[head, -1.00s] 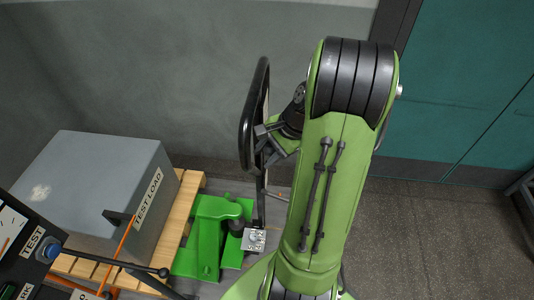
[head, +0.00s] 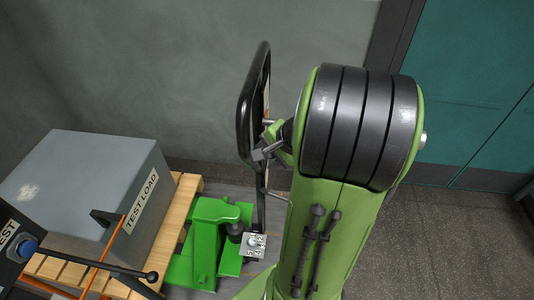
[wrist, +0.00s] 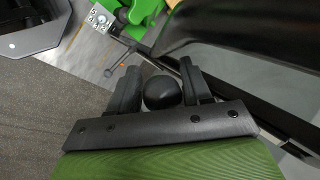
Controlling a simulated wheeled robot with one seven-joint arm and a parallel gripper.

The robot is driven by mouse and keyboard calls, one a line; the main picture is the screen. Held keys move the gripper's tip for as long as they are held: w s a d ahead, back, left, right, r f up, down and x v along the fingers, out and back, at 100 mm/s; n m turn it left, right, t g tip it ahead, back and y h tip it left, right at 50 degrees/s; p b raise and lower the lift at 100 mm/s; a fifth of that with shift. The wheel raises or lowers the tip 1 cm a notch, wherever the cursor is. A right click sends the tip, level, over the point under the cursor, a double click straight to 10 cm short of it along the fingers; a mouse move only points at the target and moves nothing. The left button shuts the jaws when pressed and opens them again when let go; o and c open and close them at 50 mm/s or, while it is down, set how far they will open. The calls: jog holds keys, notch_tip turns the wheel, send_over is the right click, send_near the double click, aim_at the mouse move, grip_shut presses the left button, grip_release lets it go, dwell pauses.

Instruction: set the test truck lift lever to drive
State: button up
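The green test truck (head: 207,235) stands at the pallet, with its tall black loop handle (head: 246,105) upright. My gripper (head: 266,148) is at the handle's right side in the head view, partly hidden by my arm. In the wrist view, my gripper's two dark fingers (wrist: 160,84) stand apart on either side of a rounded black knob (wrist: 162,92). Gaps show beside the knob, so the fingers look open around it. Whether this knob is the lift lever's end I cannot tell. The handle (wrist: 205,22) also crosses the wrist view at upper right.
A grey test load (head: 90,180) sits on a wooden pallet (head: 186,190) at left. A black test panel with a blue button (head: 25,248) and a rod with a ball end stand at lower left. A teal door (head: 470,90) is at right. Floor at right is clear.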

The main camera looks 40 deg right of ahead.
jog(key=shift+o, duration=1)
jog(key=shift+r, duration=0.1)
jog(key=shift+r, duration=0.25)
jog(key=p+v, duration=0.4)
jog(key=v, duration=1.1)
jog(key=shift+s+p, duration=0.15)
jog(key=shift+p, duration=0.2)
jog(key=shift+d, duration=0.1)
